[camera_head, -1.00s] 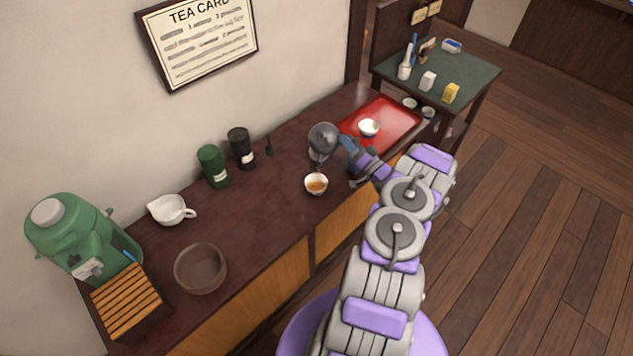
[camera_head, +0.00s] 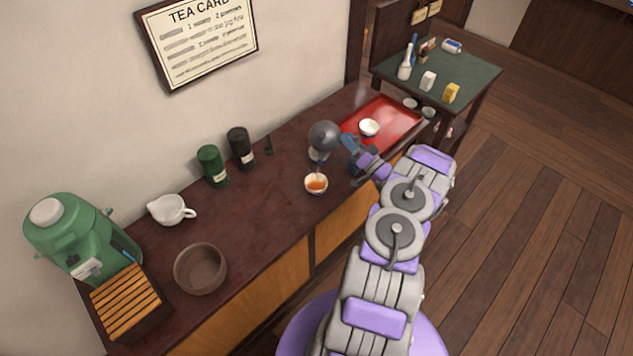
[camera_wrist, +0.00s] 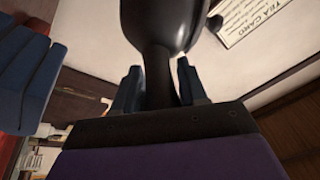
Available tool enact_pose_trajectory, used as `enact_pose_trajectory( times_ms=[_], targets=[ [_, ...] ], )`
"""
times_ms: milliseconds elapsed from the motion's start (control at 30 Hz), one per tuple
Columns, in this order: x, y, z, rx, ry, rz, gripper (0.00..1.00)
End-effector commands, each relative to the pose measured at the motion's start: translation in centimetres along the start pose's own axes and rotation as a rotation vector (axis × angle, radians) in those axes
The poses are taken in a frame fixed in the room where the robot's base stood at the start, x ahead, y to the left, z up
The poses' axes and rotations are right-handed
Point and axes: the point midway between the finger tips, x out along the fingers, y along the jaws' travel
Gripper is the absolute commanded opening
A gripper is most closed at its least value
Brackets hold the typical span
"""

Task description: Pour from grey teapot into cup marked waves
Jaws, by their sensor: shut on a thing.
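The grey teapot (camera_head: 323,135) is held tilted above the counter, its spout toward a white cup (camera_head: 316,184) just below it. That cup has orange-brown tea in it; any mark on it is too small to read. My gripper (camera_head: 349,147) is shut on the teapot's handle, to the right of the pot. In the wrist view the dark handle (camera_wrist: 157,75) stands between the two blue fingers. A second white cup (camera_head: 369,127) sits on the red tray (camera_head: 400,125), its mark also unreadable.
A white pitcher (camera_head: 171,210), a brown bowl (camera_head: 201,268), a green canister (camera_head: 212,166) and a black canister (camera_head: 241,149) stand on the dark counter (camera_head: 258,215). A green dispenser (camera_head: 75,235) and slatted wooden box (camera_head: 127,300) are at the left end. A side table (camera_head: 480,75) stands at the back right.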

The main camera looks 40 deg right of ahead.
Motion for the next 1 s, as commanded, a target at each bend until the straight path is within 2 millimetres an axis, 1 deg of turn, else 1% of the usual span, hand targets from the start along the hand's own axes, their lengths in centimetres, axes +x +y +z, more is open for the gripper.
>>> enact_pose_trajectory(
  times_ms=[800,867,900,1000],
  targets=[
    [-0.1,-0.4,-0.2,-0.029,0.013,-0.02,0.0],
    [0.1,0.0,-0.3,0.007,-0.001,0.004,0.0],
    [0.4,0.5,-0.4,0.051,-0.018,0.036,0.0],
    [1.9,1.6,-1.9,0.163,-0.055,0.109,0.0]
  ],
)
